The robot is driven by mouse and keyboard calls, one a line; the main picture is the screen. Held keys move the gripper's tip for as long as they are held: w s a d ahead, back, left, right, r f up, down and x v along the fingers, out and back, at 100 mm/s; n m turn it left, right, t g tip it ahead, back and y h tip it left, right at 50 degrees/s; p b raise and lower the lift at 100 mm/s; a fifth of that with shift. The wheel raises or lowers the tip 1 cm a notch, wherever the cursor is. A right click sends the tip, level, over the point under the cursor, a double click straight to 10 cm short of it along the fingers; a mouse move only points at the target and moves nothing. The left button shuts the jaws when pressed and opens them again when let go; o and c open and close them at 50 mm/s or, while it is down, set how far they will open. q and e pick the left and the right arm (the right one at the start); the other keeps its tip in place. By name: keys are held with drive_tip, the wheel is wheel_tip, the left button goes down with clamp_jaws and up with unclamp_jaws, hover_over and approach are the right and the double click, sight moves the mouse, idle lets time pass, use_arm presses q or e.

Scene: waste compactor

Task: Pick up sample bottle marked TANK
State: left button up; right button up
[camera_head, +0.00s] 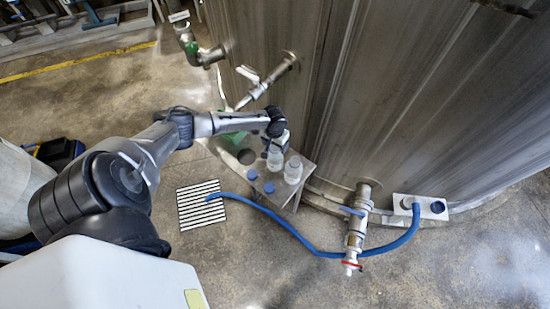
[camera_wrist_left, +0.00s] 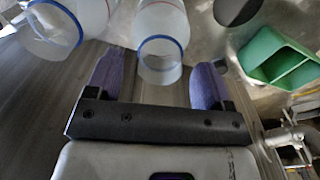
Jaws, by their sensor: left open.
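Two clear sample bottles stand on a small metal shelf (camera_head: 287,199) against the tank: one nearer my gripper (camera_head: 275,160), one to its right (camera_head: 293,171). My left gripper (camera_head: 277,143) is open beside the nearer bottle. In the left wrist view, a translucent bottle with a blue rim (camera_wrist_left: 161,22) lies between and just beyond the purple fingers (camera_wrist_left: 157,82), with space on both sides. The other blue-rimmed bottle (camera_wrist_left: 55,30) is at the upper left. No marking is readable on either bottle, so I cannot tell which is marked TANK. My right gripper is not in view.
Two blue caps (camera_head: 269,187) lie on the shelf beside the bottles. A green divided holder (camera_wrist_left: 282,58) sits to the right in the wrist view. The large steel tank (camera_head: 400,100) stands behind. Valves (camera_head: 355,235) and a blue hose (camera_head: 290,230) lie to the right.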

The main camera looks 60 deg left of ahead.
use_arm(q)
drive_tip(key=shift+f, duration=0.65)
drive_tip(key=c, duration=1.2)
drive_tip(key=shift+c, duration=0.2)
